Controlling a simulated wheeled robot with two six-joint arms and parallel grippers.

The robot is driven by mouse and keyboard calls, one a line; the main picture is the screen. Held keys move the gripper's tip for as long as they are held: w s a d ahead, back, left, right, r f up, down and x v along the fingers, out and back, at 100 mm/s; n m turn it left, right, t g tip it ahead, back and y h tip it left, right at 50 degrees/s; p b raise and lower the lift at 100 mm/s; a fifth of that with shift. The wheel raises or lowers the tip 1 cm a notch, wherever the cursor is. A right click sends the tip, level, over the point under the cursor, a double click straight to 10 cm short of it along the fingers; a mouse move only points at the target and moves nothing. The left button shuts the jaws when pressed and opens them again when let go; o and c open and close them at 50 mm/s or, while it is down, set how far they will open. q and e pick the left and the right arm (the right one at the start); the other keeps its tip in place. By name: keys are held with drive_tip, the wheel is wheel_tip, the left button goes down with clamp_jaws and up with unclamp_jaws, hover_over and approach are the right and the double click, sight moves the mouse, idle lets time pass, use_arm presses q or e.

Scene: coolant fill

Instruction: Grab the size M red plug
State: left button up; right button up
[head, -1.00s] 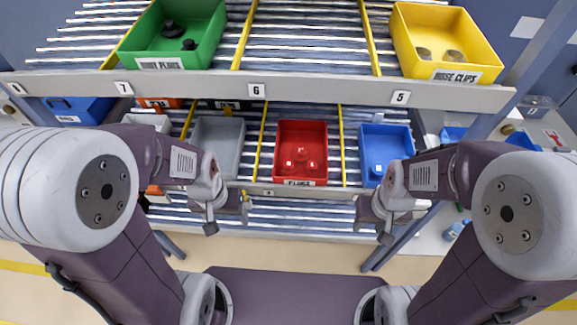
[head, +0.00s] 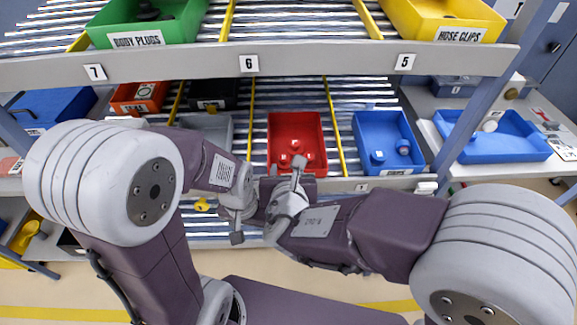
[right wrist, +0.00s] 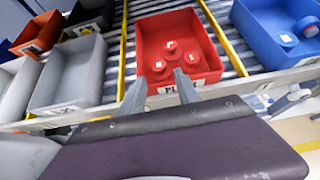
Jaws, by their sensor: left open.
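The red bin (head: 294,122) sits on the middle rack level and holds three red plugs with small white tags. In the right wrist view, one plug (right wrist: 171,46) is at the back, one (right wrist: 159,67) at front left and one (right wrist: 192,60) at front right. The tag letters are too small to read surely. My right gripper (right wrist: 160,92) is open and empty, its fingers apart at the red bin's front edge. In the head view it (head: 286,198) is in front of the bin. My left gripper (head: 246,222) is open, lower and left, partly covered by the right one.
A grey bin (right wrist: 70,72) stands left of the red bin, and a blue bin (head: 388,140) with round parts stands right. Yellow dividers separate them. The upper shelf beam (head: 300,62) runs above, carrying green (head: 190,28) and yellow (head: 440,22) bins.

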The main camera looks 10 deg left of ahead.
sight(284, 157)
drive_tip(key=x, duration=0.9)
drive_tip(key=shift+w+a+f, duration=0.1)
drive_tip(key=shift+a, duration=0.1)
drive_tip(key=shift+c, duration=0.9)
clamp_jaws()
